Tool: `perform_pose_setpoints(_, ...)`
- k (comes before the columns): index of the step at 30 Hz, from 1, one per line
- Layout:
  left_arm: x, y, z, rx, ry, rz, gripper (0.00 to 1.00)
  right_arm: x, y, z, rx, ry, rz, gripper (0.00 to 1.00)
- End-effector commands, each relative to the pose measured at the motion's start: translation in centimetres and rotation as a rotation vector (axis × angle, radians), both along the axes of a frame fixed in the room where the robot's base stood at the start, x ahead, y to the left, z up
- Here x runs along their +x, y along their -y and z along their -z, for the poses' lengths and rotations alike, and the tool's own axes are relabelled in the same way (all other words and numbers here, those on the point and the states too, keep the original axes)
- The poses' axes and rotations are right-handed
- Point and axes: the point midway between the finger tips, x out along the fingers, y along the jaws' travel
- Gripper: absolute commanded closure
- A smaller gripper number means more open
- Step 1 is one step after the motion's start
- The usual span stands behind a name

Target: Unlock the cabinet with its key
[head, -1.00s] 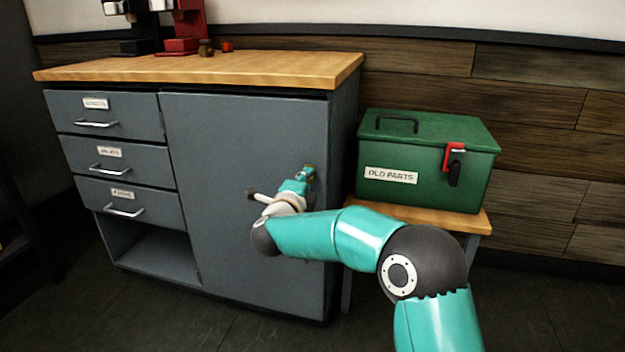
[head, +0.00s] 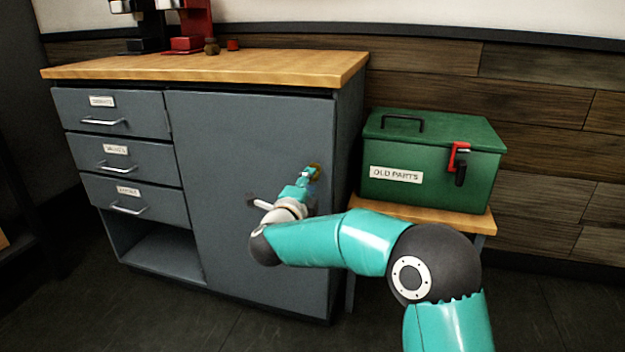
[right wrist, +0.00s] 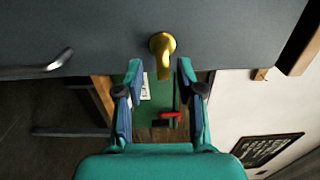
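The grey cabinet (head: 235,150) has a closed door on its right side. A brass piece (right wrist: 162,54) sits on the door's face, a round part with a tab sticking out; I cannot tell how much of it is key and how much is lock. My right gripper (right wrist: 159,68) is open, its two fingertips apart on either side of the brass tab, with gaps showing. In the head view the right gripper (head: 309,174) is at the door's upper right, partly covering the brass. My left gripper is not in view.
A green box (head: 430,160) labelled OLD PARTS stands on a low wooden stand (head: 450,218) right of the cabinet. Three drawers (head: 118,158) are at the cabinet's left. A metal handle (right wrist: 45,66) sticks out from the door. The floor in front is clear.

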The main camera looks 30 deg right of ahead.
Motion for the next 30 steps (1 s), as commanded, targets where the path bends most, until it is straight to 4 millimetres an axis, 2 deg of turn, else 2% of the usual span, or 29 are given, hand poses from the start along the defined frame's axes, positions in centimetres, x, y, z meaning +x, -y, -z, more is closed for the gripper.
perform_pose_setpoints(6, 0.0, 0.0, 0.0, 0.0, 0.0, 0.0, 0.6, -2.9, -3.6, 0.0, 0.001, -0.001, -0.004, 0.62)
perform_pose_setpoints(13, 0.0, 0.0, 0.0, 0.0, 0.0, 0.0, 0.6, -5.2, -6.3, 0.1, 0.002, -0.001, -0.001, 0.62)
perform_pose_setpoints(18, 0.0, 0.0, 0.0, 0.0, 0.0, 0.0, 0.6, -5.9, -6.9, 0.2, 0.002, -0.001, 0.001, 0.62)
perform_pose_setpoints(30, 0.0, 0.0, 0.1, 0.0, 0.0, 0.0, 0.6, -6.0, -7.0, 0.2, 0.002, -0.001, 0.002, 0.62)
